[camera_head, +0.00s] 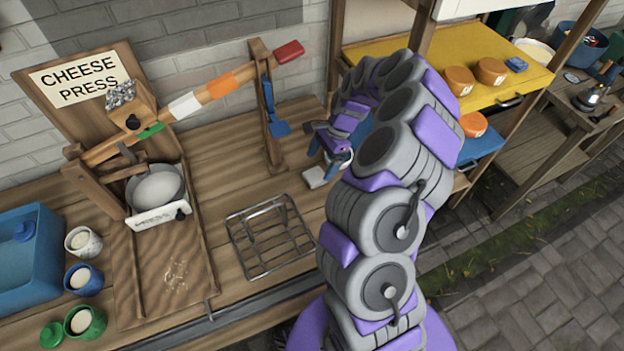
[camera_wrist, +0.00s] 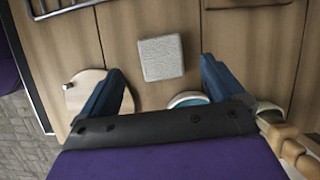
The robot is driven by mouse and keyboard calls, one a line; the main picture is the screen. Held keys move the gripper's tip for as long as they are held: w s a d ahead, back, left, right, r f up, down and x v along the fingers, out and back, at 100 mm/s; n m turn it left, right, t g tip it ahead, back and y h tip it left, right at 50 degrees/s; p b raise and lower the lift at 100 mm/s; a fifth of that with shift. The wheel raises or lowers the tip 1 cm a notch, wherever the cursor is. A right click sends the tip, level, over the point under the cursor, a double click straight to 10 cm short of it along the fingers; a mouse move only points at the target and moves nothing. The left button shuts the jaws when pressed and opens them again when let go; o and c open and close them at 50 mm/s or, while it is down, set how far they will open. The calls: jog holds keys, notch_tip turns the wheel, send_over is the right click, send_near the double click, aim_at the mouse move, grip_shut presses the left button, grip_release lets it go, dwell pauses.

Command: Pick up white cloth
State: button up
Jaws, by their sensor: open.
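The white cloth (camera_wrist: 162,58) is a small pale square, lying flat on the wooden counter in the wrist view. It also shows as a pale patch (camera_head: 314,177) beside my arm in the head view, partly hidden there. My gripper (camera_wrist: 162,78) is open, its two blue fingers spread apart. The cloth lies just beyond the gap between the fingertips, and nothing is held. In the head view my gripper (camera_head: 328,150) is over the counter, near the cloth and partly covered by my arm.
A round pale disc (camera_wrist: 88,97) and a blue-rimmed round vessel (camera_wrist: 188,99) sit close to the fingers. A wire rack (camera_head: 270,237) lies left of the cloth. An upright wooden post (camera_head: 272,125) stands behind. A yellow shelf (camera_head: 400,45) with cheeses is at right.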

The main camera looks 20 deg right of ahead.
aim_at(314, 175)
jog(key=shift+d+f, duration=0.5)
jog(key=shift+f, duration=0.1)
jog(key=b+x, duration=0.1)
jog(key=x, duration=0.1)
jog(key=b+x, duration=0.1)
jog(key=x, duration=0.1)
jog(key=shift+w+a, duration=0.15)
jog(key=shift+a, duration=0.6)
jog(key=shift+d, duration=0.65)
jog(key=c, duration=0.7)
jog(key=shift+a, duration=0.5)
jog(key=c, duration=0.4)
